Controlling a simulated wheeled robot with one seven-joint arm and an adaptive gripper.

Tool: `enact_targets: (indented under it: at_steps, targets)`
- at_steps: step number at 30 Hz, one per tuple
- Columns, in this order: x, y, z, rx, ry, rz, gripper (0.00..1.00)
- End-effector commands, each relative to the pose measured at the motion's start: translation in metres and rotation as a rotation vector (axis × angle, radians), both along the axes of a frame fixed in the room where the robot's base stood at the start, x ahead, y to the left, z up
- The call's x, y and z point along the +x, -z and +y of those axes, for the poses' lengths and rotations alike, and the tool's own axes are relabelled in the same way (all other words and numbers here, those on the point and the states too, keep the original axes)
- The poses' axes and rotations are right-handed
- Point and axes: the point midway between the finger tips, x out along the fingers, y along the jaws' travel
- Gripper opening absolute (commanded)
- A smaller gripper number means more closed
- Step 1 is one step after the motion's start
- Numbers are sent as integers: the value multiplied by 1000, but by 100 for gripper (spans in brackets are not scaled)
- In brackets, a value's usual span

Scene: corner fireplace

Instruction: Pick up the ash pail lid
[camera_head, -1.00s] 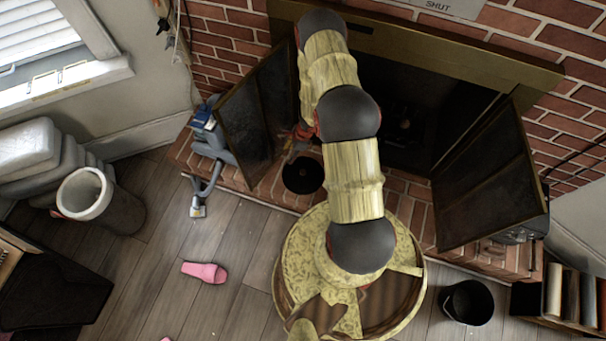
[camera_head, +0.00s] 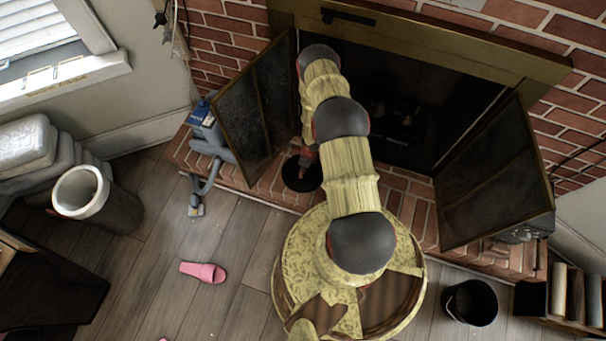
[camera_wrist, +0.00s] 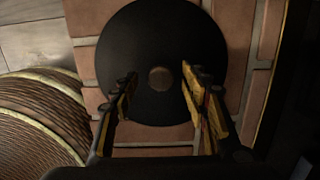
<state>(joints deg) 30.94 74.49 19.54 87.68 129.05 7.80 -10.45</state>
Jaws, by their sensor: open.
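The ash pail lid is a round black disc (camera_wrist: 150,40) with a small brownish round knob (camera_wrist: 161,78) at its middle. It lies flat on the brick hearth. In the head view the lid (camera_head: 299,184) shows left of centre, partly covered by the end of my arm. My gripper (camera_wrist: 157,82) is open over the lid in the wrist view, with one finger on each side of the knob. No contact with the knob is visible, and I cannot tell the exact height of the fingertips. A black pail (camera_head: 470,302) stands on the floor at the right.
Open fireplace doors stand at left (camera_head: 250,112) and right (camera_head: 495,175) of the hearth (camera_head: 262,178). A grey vacuum-like tool (camera_head: 208,150) leans left of the lid. A woven round basket or part (camera_wrist: 40,120) fills the wrist view's left side.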

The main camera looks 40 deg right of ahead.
Motion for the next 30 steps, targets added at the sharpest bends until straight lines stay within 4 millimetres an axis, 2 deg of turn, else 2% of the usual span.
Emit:
enact_targets:
  at_steps: [3, 11, 30]
  targets:
    - [2, 9, 0, -1, -2, -1, 46]
    - [2, 8, 0, -1, -2, -2, 45]
    - [2, 8, 0, -1, -2, -1, 8]
